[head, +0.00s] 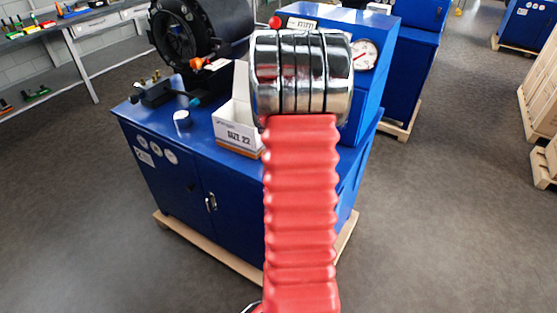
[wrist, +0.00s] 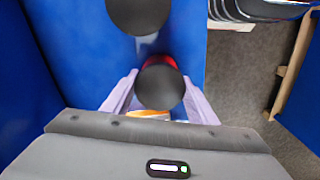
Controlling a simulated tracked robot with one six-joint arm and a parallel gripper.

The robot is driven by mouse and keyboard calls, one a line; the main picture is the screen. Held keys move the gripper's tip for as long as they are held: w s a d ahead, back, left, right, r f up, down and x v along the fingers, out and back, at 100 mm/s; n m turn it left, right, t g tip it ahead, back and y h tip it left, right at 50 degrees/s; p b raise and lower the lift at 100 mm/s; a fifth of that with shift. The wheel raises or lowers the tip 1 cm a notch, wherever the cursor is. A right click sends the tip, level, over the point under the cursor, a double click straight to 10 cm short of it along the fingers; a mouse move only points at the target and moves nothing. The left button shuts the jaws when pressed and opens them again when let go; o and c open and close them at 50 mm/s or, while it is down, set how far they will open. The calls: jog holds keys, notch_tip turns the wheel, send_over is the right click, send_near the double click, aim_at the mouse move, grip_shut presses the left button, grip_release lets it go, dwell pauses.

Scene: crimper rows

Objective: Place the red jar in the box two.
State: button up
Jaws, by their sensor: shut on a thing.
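In the wrist view, my gripper (wrist: 160,76) has its two pale fingers on either side of a dark-topped red jar (wrist: 158,61). The fingers are shut on it. The jar's dark round end faces the camera and hides most of its red body. In the head view my arm hides the gripper and the jar. A white open box (head: 238,130) marked "SIZE 22", with an orange lower band, stands on the blue cabinet (head: 165,155). I see no box marked two. A white and orange patch shows below the jar in the wrist view; I cannot tell what it is.
A black crimper head (head: 185,40) stands behind the box, with a pressure gauge (head: 365,54) to the right. In the wrist view, another dark disc (wrist: 138,14) is beyond the jar.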

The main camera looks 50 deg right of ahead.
jog(key=c, duration=0.6)
jog(key=shift+c, duration=0.2)
jog(key=shift+r, duration=0.15)
notch_tip(320, 180, up, 10)
jog(key=shift+f, duration=0.1)
dwell(0.5)
